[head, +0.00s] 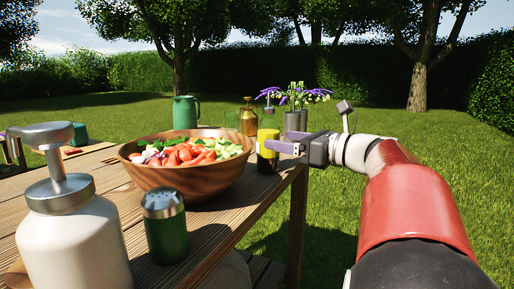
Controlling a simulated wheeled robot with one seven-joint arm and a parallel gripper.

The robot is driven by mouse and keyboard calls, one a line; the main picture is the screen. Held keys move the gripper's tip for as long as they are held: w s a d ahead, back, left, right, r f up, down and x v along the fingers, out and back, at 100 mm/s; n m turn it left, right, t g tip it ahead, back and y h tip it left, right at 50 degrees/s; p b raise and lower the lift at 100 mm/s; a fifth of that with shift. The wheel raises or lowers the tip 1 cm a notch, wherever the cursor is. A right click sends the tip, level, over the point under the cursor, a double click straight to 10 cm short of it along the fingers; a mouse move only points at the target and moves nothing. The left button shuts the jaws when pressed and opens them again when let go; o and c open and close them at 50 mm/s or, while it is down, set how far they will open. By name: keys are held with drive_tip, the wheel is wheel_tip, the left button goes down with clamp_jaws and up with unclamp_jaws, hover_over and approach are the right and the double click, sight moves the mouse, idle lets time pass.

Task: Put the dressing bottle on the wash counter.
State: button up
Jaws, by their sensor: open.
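The dressing bottle, as I take it, is the small bottle with a yellow upper part and dark lower part (268,160) near the wooden table's right edge, just right of the salad bowl. My gripper (276,146) reaches in from the right at the bottle's height. Its jaws are open. A finger overlaps the bottle in the picture; I cannot tell whether it touches it. The bottle stands upright. I cannot make out a wash counter in this view.
On the wooden table (112,187) are a salad bowl (190,178), a white pump dispenser (75,240), a green shaker (166,235), a green jug (186,112) and an amber bottle (248,121). A flower vase (295,122) stands behind my gripper. Open grass lies right.

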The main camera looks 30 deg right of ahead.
sight(263, 137)
drive_tip(key=x, duration=0.7)
drive_tip(key=shift+f+b, duration=0.25)
drive_tip(key=shift+b, duration=0.1)
drive_tip(key=shift+r, duration=0.1)
drive_tip(key=c, duration=1.4)
